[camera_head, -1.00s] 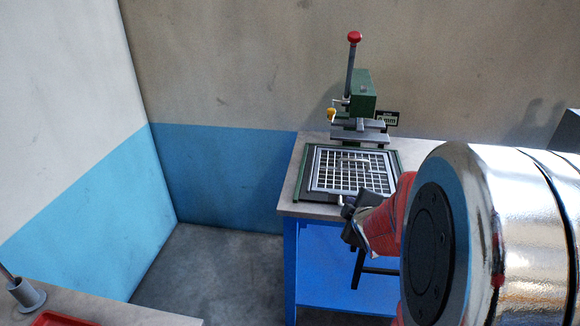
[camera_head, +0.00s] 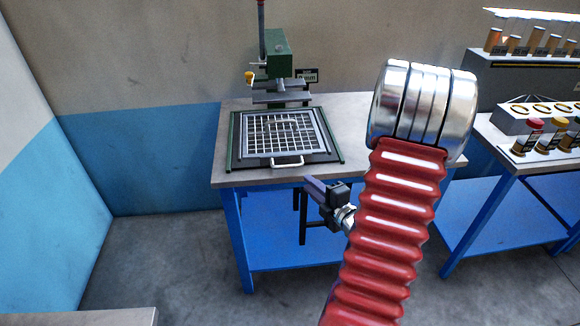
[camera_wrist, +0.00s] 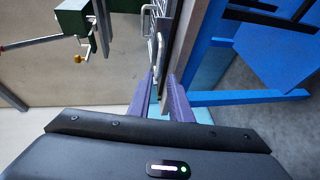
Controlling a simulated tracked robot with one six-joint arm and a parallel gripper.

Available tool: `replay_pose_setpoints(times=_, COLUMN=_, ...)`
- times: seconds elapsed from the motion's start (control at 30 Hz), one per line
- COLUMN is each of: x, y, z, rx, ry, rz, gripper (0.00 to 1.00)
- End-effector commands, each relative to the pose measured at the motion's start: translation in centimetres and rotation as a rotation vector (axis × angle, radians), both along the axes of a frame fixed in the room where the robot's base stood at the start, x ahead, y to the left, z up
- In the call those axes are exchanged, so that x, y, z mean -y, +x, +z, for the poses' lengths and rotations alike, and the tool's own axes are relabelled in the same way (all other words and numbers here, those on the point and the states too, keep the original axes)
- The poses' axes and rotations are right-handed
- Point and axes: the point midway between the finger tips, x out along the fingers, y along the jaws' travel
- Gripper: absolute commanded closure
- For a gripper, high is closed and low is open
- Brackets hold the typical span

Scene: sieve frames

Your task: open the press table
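The press table, a dark tray (camera_head: 236,160) in green side rails, sits on the grey bench under the green press (camera_head: 281,50). It carries a metal grid frame (camera_head: 262,141) with its own handle. A pale bar handle (camera_head: 287,162) on the tray's front edge reaches towards the bench edge; it also shows in the wrist view (camera_wrist: 160,60). My gripper (camera_head: 309,184) is just in front of the bench edge, right of and below that handle in the head view. In the wrist view its two purple fingers (camera_wrist: 162,82) are apart, with the handle ahead, near the tips. Nothing is held.
The bench (camera_head: 345,115) has blue legs and a lower shelf (camera_head: 290,240). A press lever (camera_head: 262,25) and yellow knob (camera_head: 250,76) stand above the tray. Floor to the left is clear.

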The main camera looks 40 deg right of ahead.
Motion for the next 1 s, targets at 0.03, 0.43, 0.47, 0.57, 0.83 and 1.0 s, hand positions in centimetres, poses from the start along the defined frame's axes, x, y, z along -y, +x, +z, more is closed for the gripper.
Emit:
replay_pose_setpoints(times=0.03, x=0.0, y=0.0, z=0.0, rx=0.000, ry=0.000, rz=0.000, gripper=0.82)
replay_pose_setpoints(times=0.43, x=0.2, y=1.2, z=-0.2, rx=-0.001, ry=-0.001, rz=0.001, gripper=0.82)
replay_pose_setpoints(times=0.47, x=0.3, y=1.4, z=-0.2, rx=0.000, ry=-0.001, rz=0.001, gripper=0.82)
replay_pose_setpoints(times=0.57, x=0.4, y=2.6, z=-0.4, rx=-0.001, ry=0.001, rz=0.002, gripper=0.82)
replay_pose_setpoints(times=0.83, x=1.2, y=6.6, z=-1.2, rx=-0.001, ry=0.000, rz=0.002, gripper=0.82)
replay_pose_setpoints(times=1.0, x=1.8, y=9.1, z=-1.6, rx=0.000, ry=0.000, rz=0.000, gripper=0.82)
